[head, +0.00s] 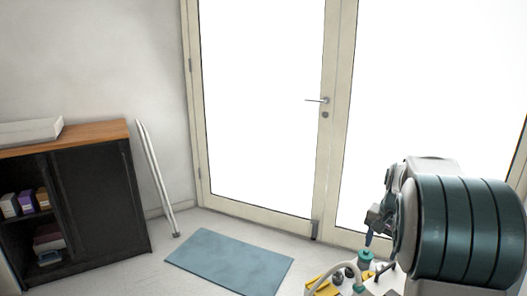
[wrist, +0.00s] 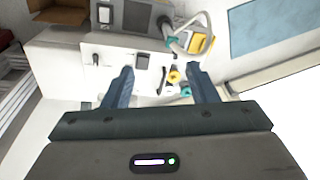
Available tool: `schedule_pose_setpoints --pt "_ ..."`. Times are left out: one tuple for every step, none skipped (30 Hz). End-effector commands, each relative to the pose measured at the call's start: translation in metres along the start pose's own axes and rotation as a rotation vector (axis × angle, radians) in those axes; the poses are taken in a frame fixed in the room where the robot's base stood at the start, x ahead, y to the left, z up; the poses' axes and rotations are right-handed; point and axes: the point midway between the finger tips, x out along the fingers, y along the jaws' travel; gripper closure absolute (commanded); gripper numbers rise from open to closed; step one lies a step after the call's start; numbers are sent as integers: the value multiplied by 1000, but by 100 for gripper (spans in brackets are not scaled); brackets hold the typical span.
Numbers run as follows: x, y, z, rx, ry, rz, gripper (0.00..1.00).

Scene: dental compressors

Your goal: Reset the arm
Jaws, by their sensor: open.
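My gripper (wrist: 162,78) shows in the wrist view with its two blue fingers spread apart and nothing between them. In the head view my arm is at the lower right, and the gripper (head: 369,236) is small and partly hidden by the arm, pointing down. It is above the compressor equipment (head: 345,275), which has white, yellow and teal parts and is cut off by the bottom edge. In the wrist view a white panel (wrist: 105,62) with dark switches and yellow and teal fittings lies beyond the fingers. I cannot tell the exact height between them.
A black cabinet (head: 105,215) with a wooden top stands at the left. A metal rail (head: 157,180) leans by the wall. A blue mat (head: 230,260) lies on the floor before glazed double doors (head: 262,110). A cardboard box (wrist: 62,14) shows in the wrist view.

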Motion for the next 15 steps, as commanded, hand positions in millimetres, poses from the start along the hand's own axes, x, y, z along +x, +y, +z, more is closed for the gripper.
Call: schedule_pose_setpoints --pt "-32 -5 18 -43 1 -16 47" --pt "-42 -7 29 -69 1 -24 47" --pt "-56 -9 44 -105 2 -32 47" --pt "-66 -10 55 -134 3 -38 47" --pt "-76 -11 67 -163 4 -43 47" --pt "-88 -12 82 -200 6 -50 47" --pt "-97 -12 93 -229 8 -54 47" --pt "-106 -12 104 -258 11 -57 47" --pt "-116 -12 120 -298 15 -61 47" --pt "-124 -11 131 -328 17 -63 47" --pt "-132 -10 143 -357 21 -65 47" --pt "-142 -8 158 -399 28 -67 47" --pt "-149 -6 168 -429 33 -67 47" --pt "-155 -4 179 -458 38 -68 47" --pt "-163 -1 194 -499 44 -66 47"
